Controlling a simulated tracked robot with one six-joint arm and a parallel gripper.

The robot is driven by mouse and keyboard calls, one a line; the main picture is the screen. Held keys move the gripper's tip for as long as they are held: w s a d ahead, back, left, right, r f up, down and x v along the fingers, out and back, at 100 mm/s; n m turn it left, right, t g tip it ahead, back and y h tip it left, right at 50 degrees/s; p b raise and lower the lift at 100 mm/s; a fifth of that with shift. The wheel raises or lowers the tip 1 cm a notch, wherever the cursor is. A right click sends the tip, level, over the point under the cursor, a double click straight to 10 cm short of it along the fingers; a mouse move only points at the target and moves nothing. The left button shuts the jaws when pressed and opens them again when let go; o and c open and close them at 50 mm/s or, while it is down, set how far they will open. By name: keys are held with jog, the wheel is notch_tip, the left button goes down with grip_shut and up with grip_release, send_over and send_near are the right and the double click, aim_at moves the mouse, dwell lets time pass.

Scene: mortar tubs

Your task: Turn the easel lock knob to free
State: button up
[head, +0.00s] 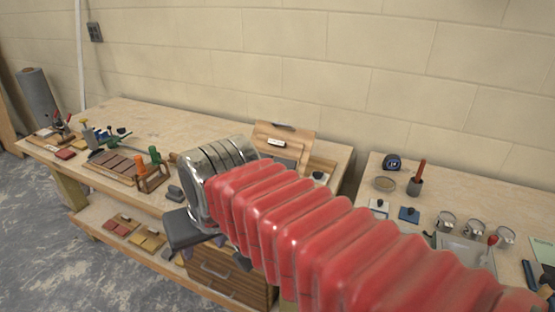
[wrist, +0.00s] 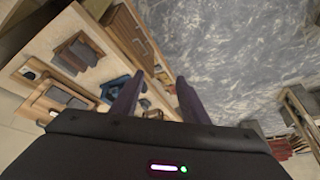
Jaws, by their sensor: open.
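A wooden easel (head: 283,131) stands against the back of the left bench in the head view, its lower part hidden behind my arm. A small dark knob-like part (head: 318,175) shows just right of it; its setting is too small to read. In the wrist view, a wooden frame with a grey panel (wrist: 66,97) lies at the left, but I cannot tell whether it is the easel. My gripper (wrist: 157,88) is open and empty, apart from the bench items. In the head view a dark gripper part (head: 188,228) hangs in front of the bench edge.
A rack with orange and green handles (head: 152,176) and a brown slatted tray (head: 117,168) stand on the left bench. A drawer unit (head: 228,277) sits below. The grey floor (wrist: 225,45) is open.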

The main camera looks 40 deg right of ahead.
jog(key=shift+s+a+f+n, duration=1.1)
jog(key=shift+s+f, duration=0.45)
jog(key=shift+s, duration=0.35)
jog(key=w+d+m+t+h, duration=0.2)
jog(key=w+d+m, duration=1.6)
jog(key=d+m, duration=0.5)
jog(key=m+h, duration=0.4)
jog(key=m, duration=1.8)
send_near(318, 172)
jog(key=v, duration=0.5)
jog(key=shift+w+a+r+g, duration=0.15)
jog(key=shift+w+r+g, duration=0.05)
jog(key=shift+r+g, duration=0.2)
jog(key=shift+f, duration=0.15)
jog(key=shift+x, duration=6.85)
